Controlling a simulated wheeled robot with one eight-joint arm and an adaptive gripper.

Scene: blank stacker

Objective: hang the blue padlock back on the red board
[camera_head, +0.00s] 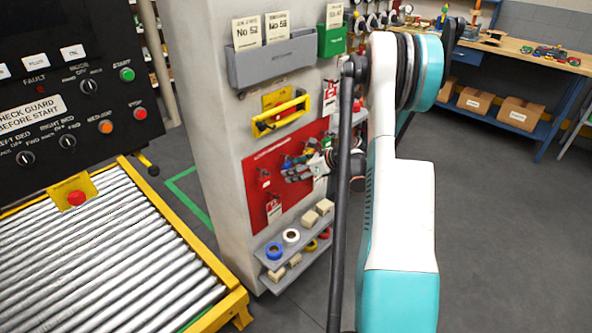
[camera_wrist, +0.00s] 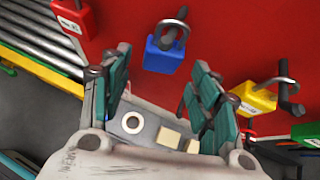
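The blue padlock (camera_wrist: 165,55) is at the red board, upper centre in the wrist view. Its dark shackle is up and overlaps a dark peg; it looks hung there, body down. The red board (camera_wrist: 225,45) fills the top of the wrist view and shows on the pillar in the head view (camera_head: 262,212). My gripper (camera_wrist: 155,85) is open, its teal-padded fingers apart below and to either side of the padlock. Nothing shows between the fingers but the shelf behind. In the head view, my gripper is small in front of the board, partly hidden by my arm.
A red padlock (camera_wrist: 72,20) is to the left and a yellow padlock (camera_wrist: 255,98) to the right, by another peg. A green one (camera_wrist: 305,134) is lower right. Shelves with tape rolls (camera_head: 291,236) and blocks are below the board. The roller conveyor (camera_head: 90,260) stands left.

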